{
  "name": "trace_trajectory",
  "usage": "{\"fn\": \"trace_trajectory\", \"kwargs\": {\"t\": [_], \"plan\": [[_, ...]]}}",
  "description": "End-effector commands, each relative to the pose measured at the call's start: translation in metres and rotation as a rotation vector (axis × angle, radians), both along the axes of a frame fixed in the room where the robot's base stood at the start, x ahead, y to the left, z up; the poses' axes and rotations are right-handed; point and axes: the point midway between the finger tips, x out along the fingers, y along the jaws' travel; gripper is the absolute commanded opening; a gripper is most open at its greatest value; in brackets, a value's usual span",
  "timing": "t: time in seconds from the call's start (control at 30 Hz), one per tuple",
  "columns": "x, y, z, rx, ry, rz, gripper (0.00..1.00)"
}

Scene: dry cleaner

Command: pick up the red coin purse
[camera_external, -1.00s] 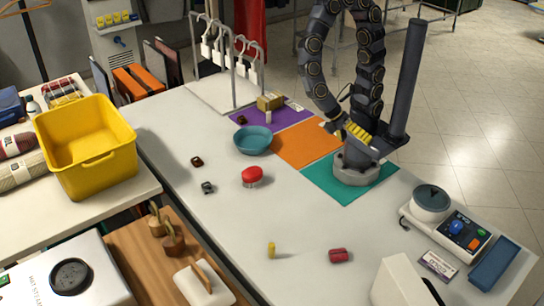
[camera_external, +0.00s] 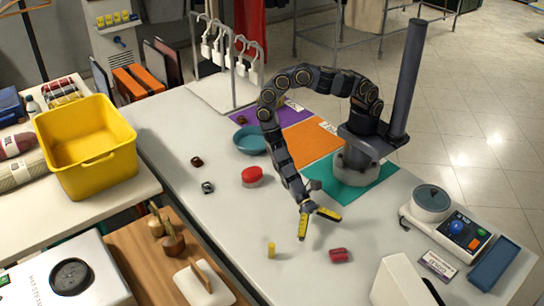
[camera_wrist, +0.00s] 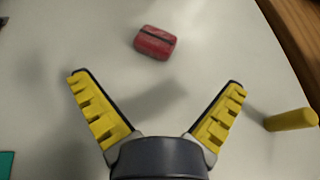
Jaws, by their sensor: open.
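The red coin purse (camera_external: 339,255) lies on the grey table's front part, a small red block with a dark line along it. In the wrist view the purse (camera_wrist: 156,42) is at the top middle, beyond my fingertips and roughly between their lines. My gripper (camera_external: 321,213) is open and empty above the table, apart from the purse and a little behind and left of it in the external view. Its two yellow fingers spread wide in the wrist view (camera_wrist: 158,80).
A red round object (camera_external: 252,175) and a teal bowl (camera_external: 251,140) are farther back. A white box (camera_external: 402,281) stands right of the purse.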

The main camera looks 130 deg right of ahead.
Motion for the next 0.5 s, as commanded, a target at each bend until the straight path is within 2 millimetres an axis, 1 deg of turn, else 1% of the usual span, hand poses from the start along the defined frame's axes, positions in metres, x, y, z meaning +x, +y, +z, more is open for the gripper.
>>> {"fn": "trace_trajectory", "kwargs": {"t": [0.03,0.2,0.43,0.5], "plan": [[-0.001,0.001,-0.004,-0.003,0.011,-0.006,1.0],[0.001,0.014,-0.011,-0.004,0.014,-0.01,1.0],[0.002,0.028,-0.013,-0.004,0.011,-0.009,1.0],[0.001,0.036,-0.014,-0.002,0.012,-0.007,1.0]]}}
